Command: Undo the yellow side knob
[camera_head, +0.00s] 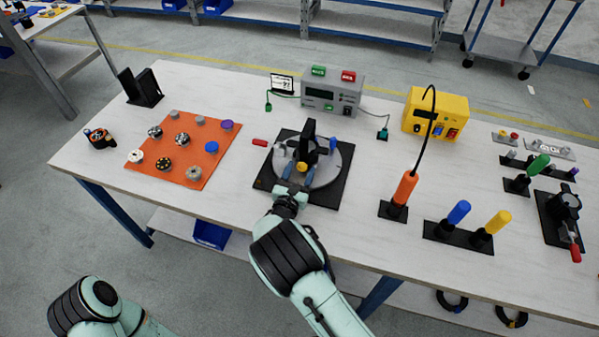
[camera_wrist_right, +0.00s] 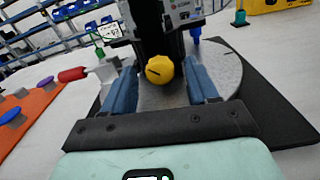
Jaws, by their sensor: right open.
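The yellow side knob (camera_head: 302,167) sits on the front of a black upright fixture (camera_head: 309,138) that stands on a round grey turntable (camera_head: 335,172). In the right wrist view the yellow knob (camera_wrist_right: 160,69) has a dark line on its face and lies between my gripper's two blue fingers. My right gripper (camera_head: 299,180) is open, with one finger on each side of the knob; a gap shows between the fingers and the knob. My left gripper is out of view; only part of my left arm shows at the lower left.
A red-handled clamp (camera_wrist_right: 85,73) stands close left of my right fingers. A blue-tipped part (camera_head: 333,143) is at the turntable's right. An orange mat (camera_head: 213,165) with several knobs lies left. Screwdrivers such as the orange one (camera_head: 404,188) stand right. A grey tester (camera_head: 331,95) is behind.

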